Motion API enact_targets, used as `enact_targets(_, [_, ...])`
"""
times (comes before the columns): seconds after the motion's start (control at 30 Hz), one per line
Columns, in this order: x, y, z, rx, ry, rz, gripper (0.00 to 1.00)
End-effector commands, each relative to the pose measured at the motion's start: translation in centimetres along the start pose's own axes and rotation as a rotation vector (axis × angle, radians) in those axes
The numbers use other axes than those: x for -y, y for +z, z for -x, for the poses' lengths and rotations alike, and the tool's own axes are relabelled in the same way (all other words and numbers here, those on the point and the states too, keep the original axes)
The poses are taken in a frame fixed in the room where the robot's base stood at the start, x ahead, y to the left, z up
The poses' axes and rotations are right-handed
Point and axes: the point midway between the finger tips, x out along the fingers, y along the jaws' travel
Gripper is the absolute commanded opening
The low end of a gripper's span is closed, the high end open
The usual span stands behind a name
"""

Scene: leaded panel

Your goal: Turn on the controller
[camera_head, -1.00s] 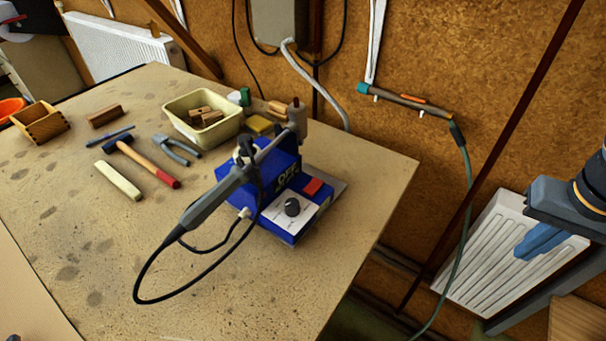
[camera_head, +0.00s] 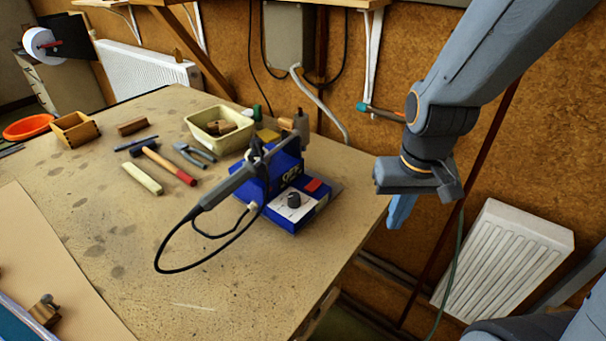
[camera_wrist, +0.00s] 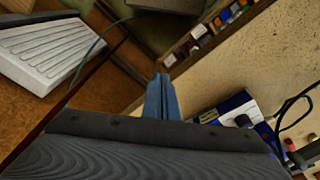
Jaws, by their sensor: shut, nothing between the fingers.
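The controller (camera_head: 288,196) is a blue box near the right edge of the workbench. Its sloped front has a white panel with a black knob (camera_head: 294,200) and a red switch (camera_head: 313,185). Part of the word "OFF" seems to show on its side. The controller also shows at the right of the wrist view (camera_wrist: 232,114). My gripper (camera_head: 399,213) is shut and empty, fingers pointing down, right of the controller and apart from it, beyond the bench edge.
On the workbench (camera_head: 110,230) lie a cream tub (camera_head: 195,130), a red-handled hammer (camera_head: 170,166), pliers (camera_head: 190,155) and a pale bar (camera_head: 142,178). A white radiator (camera_head: 505,260) stands at the right wall. The bench front is mostly clear.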

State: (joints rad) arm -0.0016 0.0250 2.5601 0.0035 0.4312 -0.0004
Motion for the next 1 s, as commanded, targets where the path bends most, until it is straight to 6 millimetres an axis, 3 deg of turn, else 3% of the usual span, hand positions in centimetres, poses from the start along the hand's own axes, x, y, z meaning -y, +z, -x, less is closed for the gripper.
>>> enact_targets(0.2, [0.1,-0.2,0.1,-0.001,-0.001,0.006,0.0])
enact_targets(0.33, [1.3,-2.7,1.1,-0.023,-0.015,0.106,0.0])
enact_targets(0.5, [5.8,-8.7,5.0,-0.079,-0.064,0.417,0.0])
enact_targets(0.7, [11.2,-13.1,10.0,-0.148,-0.12,0.745,0.0])
enact_targets(0.83, [12.7,-13.9,11.6,-0.168,-0.137,0.842,0.0])
enact_targets(1.0, [12.9,-14.0,11.9,-0.172,-0.139,0.859,0.0])
